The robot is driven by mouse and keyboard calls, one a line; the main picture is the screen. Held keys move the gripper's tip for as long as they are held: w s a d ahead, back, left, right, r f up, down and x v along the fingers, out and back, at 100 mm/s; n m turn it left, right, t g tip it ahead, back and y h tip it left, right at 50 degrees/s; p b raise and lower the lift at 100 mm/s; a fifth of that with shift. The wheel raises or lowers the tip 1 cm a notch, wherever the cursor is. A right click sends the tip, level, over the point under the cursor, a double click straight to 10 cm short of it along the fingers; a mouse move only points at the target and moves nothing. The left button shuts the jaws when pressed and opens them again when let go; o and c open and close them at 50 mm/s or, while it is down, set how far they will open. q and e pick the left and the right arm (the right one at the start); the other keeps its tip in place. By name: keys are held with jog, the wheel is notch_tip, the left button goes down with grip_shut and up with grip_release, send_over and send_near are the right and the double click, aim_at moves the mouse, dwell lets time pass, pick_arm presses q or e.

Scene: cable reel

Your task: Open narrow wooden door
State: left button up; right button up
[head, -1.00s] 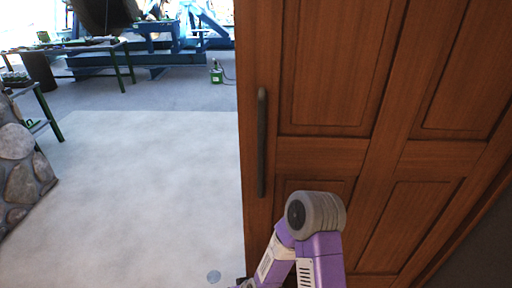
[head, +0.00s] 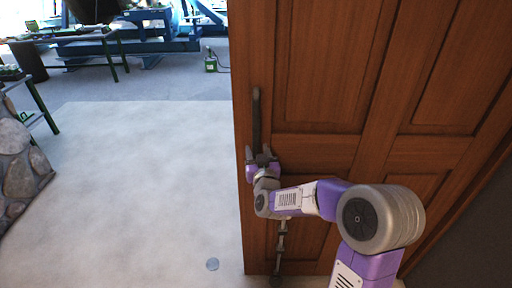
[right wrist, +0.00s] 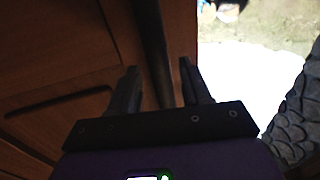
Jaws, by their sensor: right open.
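The brown wooden door (head: 335,60) with raised panels fills the right half of the head view. A dark vertical bar handle (head: 256,112) runs along its left edge. My right gripper (head: 262,155) is at the handle's lower part, with its fingers pointing up. In the right wrist view the two fingers of the gripper (right wrist: 160,88) are apart, and the handle (right wrist: 152,40) runs between them without visible grip. The door panel (right wrist: 50,50) is on the left there. My left gripper is not in view.
A stone wall (head: 20,170) stands at far left. Tables, blue machinery (head: 130,47) and a green canister (head: 210,62) are at the back.

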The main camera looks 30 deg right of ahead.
jog(key=shift+x, duration=1.2)
grip_shut()
